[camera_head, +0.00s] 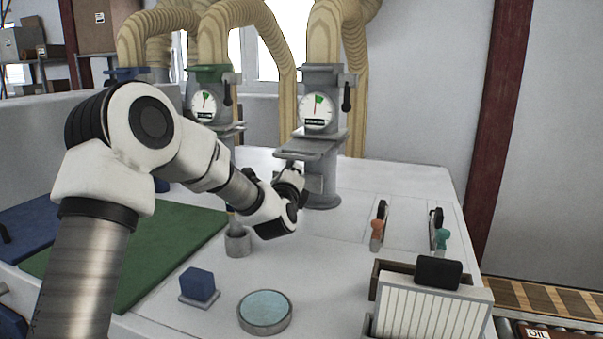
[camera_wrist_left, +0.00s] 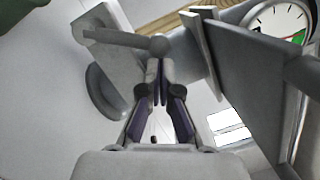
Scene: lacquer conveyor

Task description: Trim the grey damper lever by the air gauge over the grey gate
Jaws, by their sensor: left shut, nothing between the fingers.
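The grey column with the grey gate (camera_head: 333,139) stands at the back, with a white air gauge (camera_head: 317,108) above the gate. The gauge's needle stands near upright, close to its green band. A lever with a dark grip (camera_head: 347,97) hangs at the gauge's right side. My left gripper (camera_head: 290,176) is below the gate at the column's front left. In the left wrist view, my left gripper (camera_wrist_left: 158,85) is shut and empty, its tips just below a grey bar with a rounded end (camera_wrist_left: 160,46); contact is unclear. The gauge (camera_wrist_left: 280,22) shows at upper right. My right gripper is out of view.
A second column with a green top and gauge (camera_head: 204,104) stands left, partly behind my arm. A blue block (camera_head: 199,285), a round dish (camera_head: 265,310), a grey cup (camera_head: 237,243), a white-panelled rack (camera_head: 432,308) and two small levers (camera_head: 377,233) (camera_head: 441,238) occupy the table.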

